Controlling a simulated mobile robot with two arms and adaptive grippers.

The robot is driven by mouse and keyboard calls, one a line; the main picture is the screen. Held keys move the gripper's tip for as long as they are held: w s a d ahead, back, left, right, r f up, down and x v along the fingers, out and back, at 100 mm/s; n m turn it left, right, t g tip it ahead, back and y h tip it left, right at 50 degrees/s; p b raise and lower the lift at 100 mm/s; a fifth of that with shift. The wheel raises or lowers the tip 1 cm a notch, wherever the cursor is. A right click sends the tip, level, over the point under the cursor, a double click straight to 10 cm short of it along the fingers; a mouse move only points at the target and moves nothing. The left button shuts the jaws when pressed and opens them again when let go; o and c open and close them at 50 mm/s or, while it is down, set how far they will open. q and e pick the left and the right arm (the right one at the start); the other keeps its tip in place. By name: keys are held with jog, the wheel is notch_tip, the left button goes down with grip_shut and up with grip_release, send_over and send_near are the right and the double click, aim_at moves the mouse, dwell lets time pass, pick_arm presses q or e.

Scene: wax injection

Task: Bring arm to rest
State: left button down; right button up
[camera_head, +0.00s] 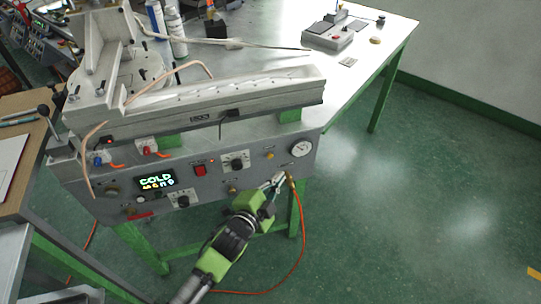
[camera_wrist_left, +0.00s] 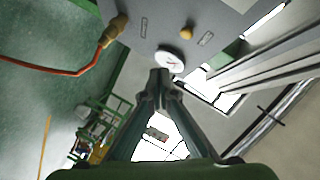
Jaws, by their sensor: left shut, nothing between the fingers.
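My left gripper (camera_head: 279,178) is in front of the lower right part of the grey wax machine's panel (camera_head: 215,172), below the round gauge (camera_head: 301,148). Its fingers are closed with nothing between them. In the left wrist view the closed fingertips (camera_wrist_left: 160,78) point towards the panel, just below the white gauge (camera_wrist_left: 169,61). I cannot tell whether they touch the panel. An orange hose (camera_head: 304,225) hangs from a brass fitting (camera_head: 290,178) close beside the gripper; the fitting also shows in the left wrist view (camera_wrist_left: 112,29). My right gripper is not in view.
The panel carries a lit display reading COLD (camera_head: 157,182), a red switch (camera_head: 199,170) and knobs (camera_head: 236,162). A white table (camera_head: 365,30) on green legs holds a small grey device (camera_head: 328,37) and bottles (camera_head: 175,30). Green floor (camera_head: 430,190) is clear on the right.

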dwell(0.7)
pick_arm(q)
jog(key=s+a+f+n+g+y, duration=0.15)
jog(key=s+a+f, duration=0.3)
jog(key=f, duration=0.55)
jog(key=s+a+f+n+g+y, duration=0.1)
jog(key=s+a+f+n+g, duration=0.4)
jog(key=f, duration=0.6)
jog(key=s+a+f+n+y, duration=0.1)
jog(key=s+a+f+y, duration=0.15)
jog(key=s+f, duration=0.55)
jog(key=s+a+f+n+g, duration=0.2)
jog(key=s+a+f, duration=0.2)
jog(key=s, duration=0.6)
jog(key=s+a+f+n+g+y, duration=0.1)
jog(key=s+a+f+n+g, duration=0.1)
jog(key=s+f, duration=0.5)
jog(key=s+a+f+n+g, duration=0.2)
jog(key=s+a+f, duration=0.3)
jog(key=s, duration=0.9)
jog(key=shift+s+a+f+n+y, duration=0.3)
jog(key=shift+s+f+n, duration=0.05)
jog(key=shift+f, duration=0.3)
jog(key=shift+g, duration=0.25)
